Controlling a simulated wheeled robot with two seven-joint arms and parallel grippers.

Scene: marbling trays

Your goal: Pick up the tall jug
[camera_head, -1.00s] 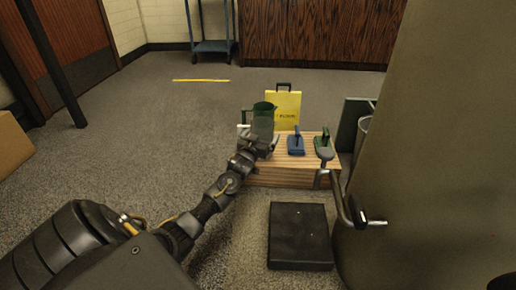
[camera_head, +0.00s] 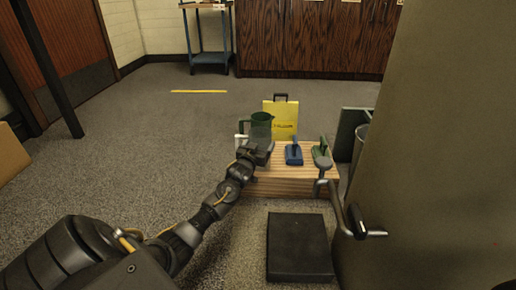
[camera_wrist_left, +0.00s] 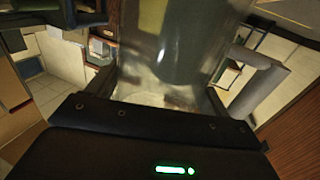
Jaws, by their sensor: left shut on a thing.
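The tall jug (camera_head: 260,122) is a dark green, see-through vessel with a handle on its left side, upright at the left end of a low slatted wooden stand (camera_head: 300,184). My left gripper (camera_head: 258,150) is shut on its lower part, and gripper and wrist hide the jug's base. I cannot tell whether the base touches the stand. In the left wrist view the clear jug wall (camera_wrist_left: 185,45) fills the space between the fingers of my left gripper (camera_wrist_left: 160,88). My right gripper is in neither view.
A blue-handled tool (camera_head: 294,153) and a green-handled one (camera_head: 322,153) stand right of the jug. A black box (camera_head: 299,247) lies in front. Open carpet lies left.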

